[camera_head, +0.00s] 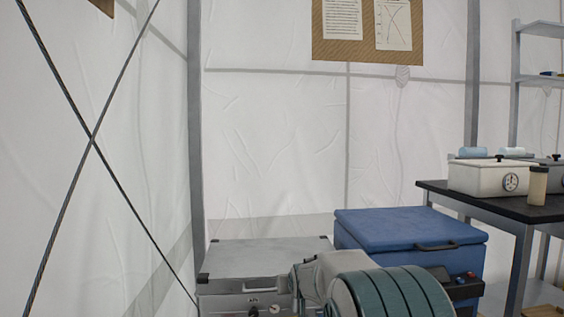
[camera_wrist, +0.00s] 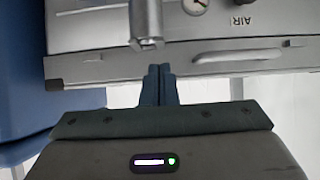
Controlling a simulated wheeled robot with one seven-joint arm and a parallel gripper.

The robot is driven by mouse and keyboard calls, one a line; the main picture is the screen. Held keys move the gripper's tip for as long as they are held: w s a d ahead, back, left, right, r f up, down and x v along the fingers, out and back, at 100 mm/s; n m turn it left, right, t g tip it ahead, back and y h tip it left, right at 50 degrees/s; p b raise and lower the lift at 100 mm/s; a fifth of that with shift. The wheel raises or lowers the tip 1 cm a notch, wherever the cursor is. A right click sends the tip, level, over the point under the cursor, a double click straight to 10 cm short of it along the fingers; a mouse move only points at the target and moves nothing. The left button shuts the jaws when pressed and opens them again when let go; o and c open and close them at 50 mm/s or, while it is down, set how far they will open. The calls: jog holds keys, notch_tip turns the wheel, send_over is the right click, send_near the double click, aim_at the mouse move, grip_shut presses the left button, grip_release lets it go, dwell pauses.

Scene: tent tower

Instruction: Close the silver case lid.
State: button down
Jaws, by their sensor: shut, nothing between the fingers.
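The silver case (camera_head: 251,305) stands by the tent wall, low in the head view. Its lid (camera_head: 262,258) lies level over the body, with dark corner caps, and no open gap shows. In the wrist view, which is upside down to the case, the case front (camera_wrist: 95,30) shows a handle (camera_wrist: 237,57), a round gauge and an "AIR" label. My gripper (camera_wrist: 158,70) is shut and empty at the lid's front edge; whether it touches is unclear. In the head view my arm hides the gripper and the case's right front.
A blue chest (camera_head: 410,226) stands just right of the case. Farther right is a dark-topped table (camera_head: 490,204) with a white gauge box (camera_head: 490,178) and a tan cylinder (camera_head: 537,186). A metal fitting (camera_wrist: 146,25) juts from the case front near my fingers.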

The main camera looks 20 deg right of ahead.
dwell(0.3)
notch_tip(320, 180, up, 4)
jog(key=p, duration=0.3)
jog(key=s+a+f+p, duration=0.1)
jog(key=s+a+f, duration=0.15)
jog(key=s, duration=0.65)
jog(key=s+a+r+g+y+p, duration=0.1)
jog(key=s+a+r+g+p, duration=0.2)
jog(key=s+r+p, duration=1.2)
jog(key=s+a+r+n+g+p, duration=0.1)
jog(key=s+a+r+g+p, duration=0.2)
jog(key=s+r+p, duration=1.2)
jog(key=shift+a+r+n+g+y+p, duration=0.3)
jog(key=shift+g+p, duration=0.8)
jog(key=shift+p, duration=1.15)
jog(key=shift+f, duration=0.1)
